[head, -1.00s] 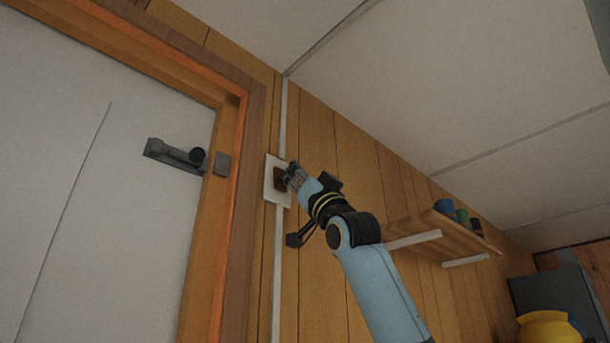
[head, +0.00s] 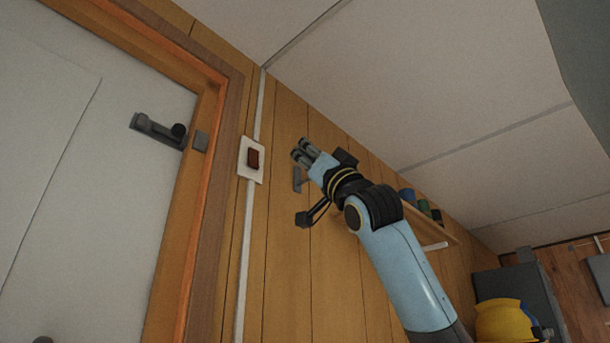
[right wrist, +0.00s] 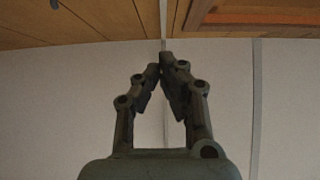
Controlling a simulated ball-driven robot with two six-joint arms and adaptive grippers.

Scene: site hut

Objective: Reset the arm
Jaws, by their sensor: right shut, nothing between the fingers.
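My right gripper (head: 304,150) is raised in front of the wood-panelled wall in the head view, to the right of a wall switch. The right wrist view shows its fingers (right wrist: 160,67) closed together at the tips, with nothing held. The switch (head: 252,159) has a dark red rocker on a pale plate and is fully visible, apart from the gripper. My blue right arm (head: 400,265) rises from the lower right. My left gripper is not in view.
A white door with a grey bolt (head: 157,131) stands at the left in an orange-brown frame (head: 190,215). A shelf (head: 445,229) with several small cans is partly hidden behind my right arm. A yellow helmet (head: 500,322) and a grey cabinet (head: 517,284) are at the lower right.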

